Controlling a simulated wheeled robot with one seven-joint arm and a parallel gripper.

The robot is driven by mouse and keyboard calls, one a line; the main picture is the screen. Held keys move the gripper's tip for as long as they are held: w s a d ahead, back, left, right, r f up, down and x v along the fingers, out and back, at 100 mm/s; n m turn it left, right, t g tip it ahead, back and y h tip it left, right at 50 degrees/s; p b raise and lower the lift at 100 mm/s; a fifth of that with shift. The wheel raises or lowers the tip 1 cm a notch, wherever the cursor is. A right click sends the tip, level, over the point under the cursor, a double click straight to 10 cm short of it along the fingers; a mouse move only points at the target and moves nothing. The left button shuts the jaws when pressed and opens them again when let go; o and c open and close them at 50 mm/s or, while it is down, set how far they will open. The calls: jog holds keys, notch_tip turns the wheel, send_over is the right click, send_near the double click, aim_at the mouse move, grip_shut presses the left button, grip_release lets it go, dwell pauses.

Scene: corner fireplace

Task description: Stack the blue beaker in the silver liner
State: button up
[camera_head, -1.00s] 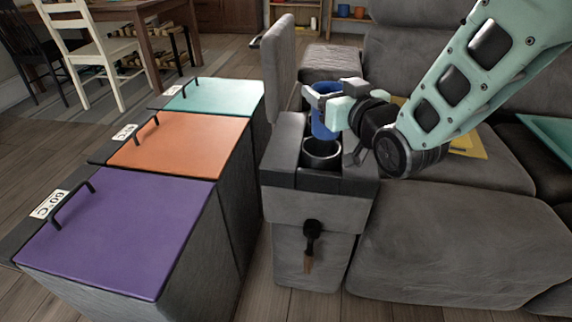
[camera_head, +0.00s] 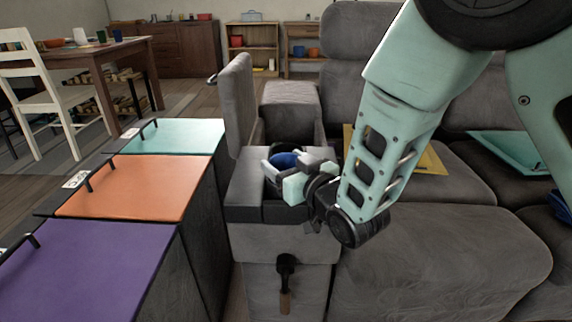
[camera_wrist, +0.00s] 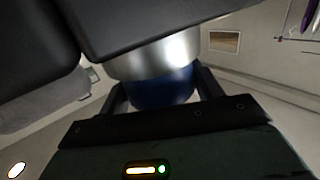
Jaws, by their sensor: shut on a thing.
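The blue beaker (camera_head: 285,160) is between the fingers of my gripper (camera_head: 282,168), low over the grey armrest console. In the wrist view the blue beaker (camera_wrist: 163,92) sits between two dark fingers, and my gripper (camera_wrist: 162,88) is shut on it. A shiny silver band, the silver liner (camera_wrist: 150,60), shows directly against the beaker there and is wider than it. The beaker looks lined up with the liner; how deep it sits inside is unclear. In the head view the liner is hidden by my gripper and the console.
The console's raised lid (camera_head: 237,105) stands just behind and left of my gripper. Purple (camera_head: 95,270), orange (camera_head: 140,185) and teal (camera_head: 175,135) lidded bins line the left. The grey sofa (camera_head: 440,245) fills the right, with a yellow flat item (camera_head: 425,160) on it.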

jog(key=shift+f, duration=0.1)
jog(key=shift+f+b, duration=0.3)
jog(key=shift+b, duration=0.05)
jog(key=o, duration=1)
jog(key=shift+r, duration=0.2)
